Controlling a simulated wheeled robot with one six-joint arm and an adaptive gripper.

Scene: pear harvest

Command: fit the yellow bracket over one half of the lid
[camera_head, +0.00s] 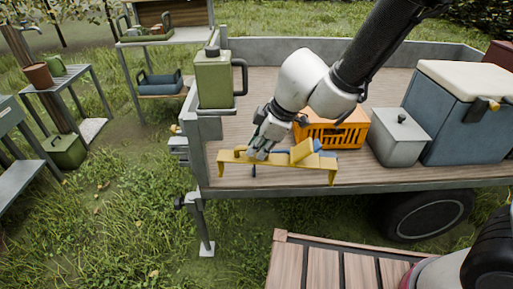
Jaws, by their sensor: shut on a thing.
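The yellow bracket (310,166) is a long bar with a short leg turned down at each end. My gripper (259,151) is shut on it, left of its middle, near the front edge of the trailer bed. Whether the bracket touches the bed is unclear. A large blue cooler (451,135) at the right has a cream lid (472,80) that lies closed on it. A small grey box (399,140) beside it also has a lid, with a knob. I cannot tell which lid the task means. The bracket is apart from both.
An orange crate (350,137) stands behind the bracket, with yellow and blue things near it. A green canister (214,80) stands at the trailer's left corner. The trailer's wooden bed (240,115) is bare behind my gripper. Side tables stand at the left.

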